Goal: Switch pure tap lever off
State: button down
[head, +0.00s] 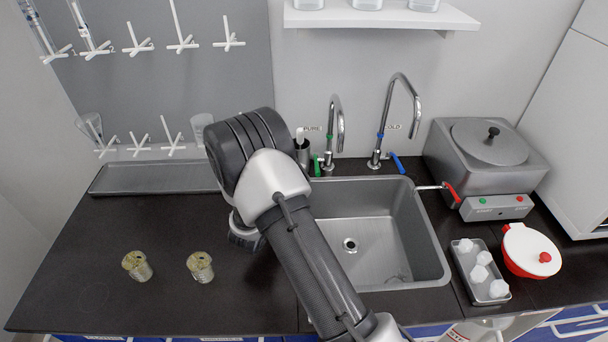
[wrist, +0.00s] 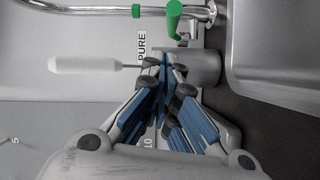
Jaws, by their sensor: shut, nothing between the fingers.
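In the wrist view the green lever (wrist: 174,18) is at the top edge, beside the chrome tube. My gripper (wrist: 166,62) is shut and empty, with its blue-padded fingers together. Its tips appear apart from the lever, close to a metal cup (wrist: 195,67). In the head view my arm hides the fingers.
The metal cup (head: 302,152) with a white stick (wrist: 95,65) stands left of the pure tap. A cold tap (head: 384,125) with a blue lever (head: 397,162) stands to the right.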

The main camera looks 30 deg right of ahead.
jog(key=s+p+v, duration=0.1)
jog(key=p+v, duration=0.1)
jog(key=v, duration=0.8)
jog(key=shift+d, duration=0.25)
jog(key=shift+r, duration=0.1)
jog(key=s+d+r+m+g+y, duration=0.1)
jog(key=s+d+r+m+g, duration=0.2)
jog(key=s+r+g, duration=0.35)
jog(key=s+d+r+m+g, duration=0.35)
jog(key=s+r, duration=0.35)
jog(key=s, duration=0.4)
jog(key=s+a+r+y, duration=0.2)
jog(key=s+a+y, duration=0.45)
jog(key=s, duration=0.25)
jog(key=s+a+r+n+t+y, duration=0.1)
jog(key=s+a+r+t+y, duration=0.1)
jog(key=a+y, duration=0.4)
jog(key=a+r+t, duration=0.1)
jog(key=a+t, duration=0.1)
jog(key=a, duration=0.1)
jog(key=shift+a+r, duration=0.25)
jog(key=shift+a, duration=0.05)
